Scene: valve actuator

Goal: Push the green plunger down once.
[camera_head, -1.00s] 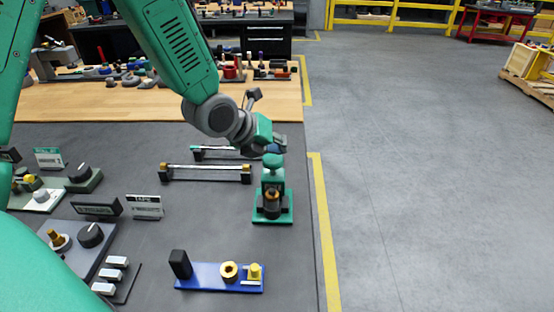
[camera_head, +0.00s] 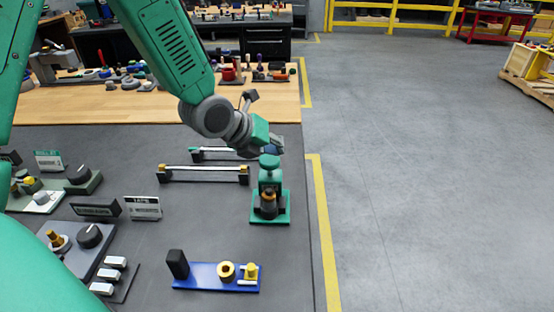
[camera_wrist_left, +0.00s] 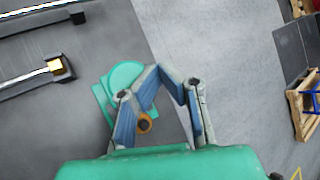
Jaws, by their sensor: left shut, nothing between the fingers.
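The green plunger (camera_head: 269,163) has a round green cap on a stem. It stands upright on a green base plate (camera_head: 284,217) near the right edge of the dark table. My left gripper (camera_head: 271,148) is shut and empty, just behind and above the cap in the head view. I cannot tell whether it touches the cap. In the left wrist view the gripper (camera_wrist_left: 158,72) has its fingertips together, and the round green cap (camera_wrist_left: 122,76) shows to the left of them, partly hidden by a finger. My right gripper is not in view.
Two bars on black stands, one a metal rod (camera_head: 205,174), lie left of the plunger. A blue plate (camera_head: 205,281) with yellow parts lies in front. Knob panels (camera_head: 90,236) fill the left side. The table edge and open floor (camera_head: 420,170) are to the right.

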